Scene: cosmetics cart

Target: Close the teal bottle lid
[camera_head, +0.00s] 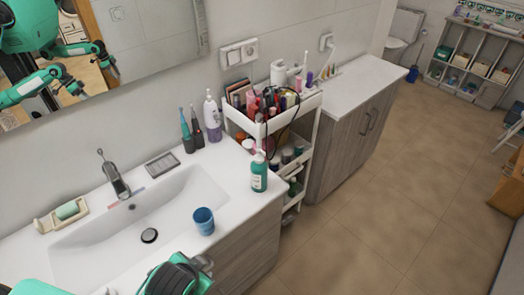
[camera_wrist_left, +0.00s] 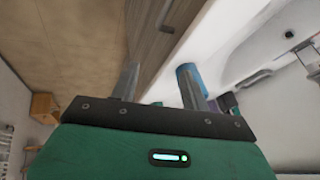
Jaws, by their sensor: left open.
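The teal bottle (camera_head: 259,178) stands upright near the front right corner of the white sink counter. Its pale lid (camera_head: 259,157) is too small to show whether it is open or shut. My left gripper (camera_head: 205,264) is low in the head view, in front of the counter and apart from the bottle. In the left wrist view its two fingers (camera_wrist_left: 160,85) are spread with nothing held between them. A small green patch shows low between the fingers, but I cannot tell what it is. My right gripper is not in view.
A blue cup (camera_head: 204,221) stands on the sink's front rim, between my left gripper and the bottle; it also shows behind a finger in the left wrist view (camera_wrist_left: 184,76). A white cart (camera_head: 312,101) with cosmetics stands right of the counter. A purple-white bottle (camera_head: 213,118) stands behind.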

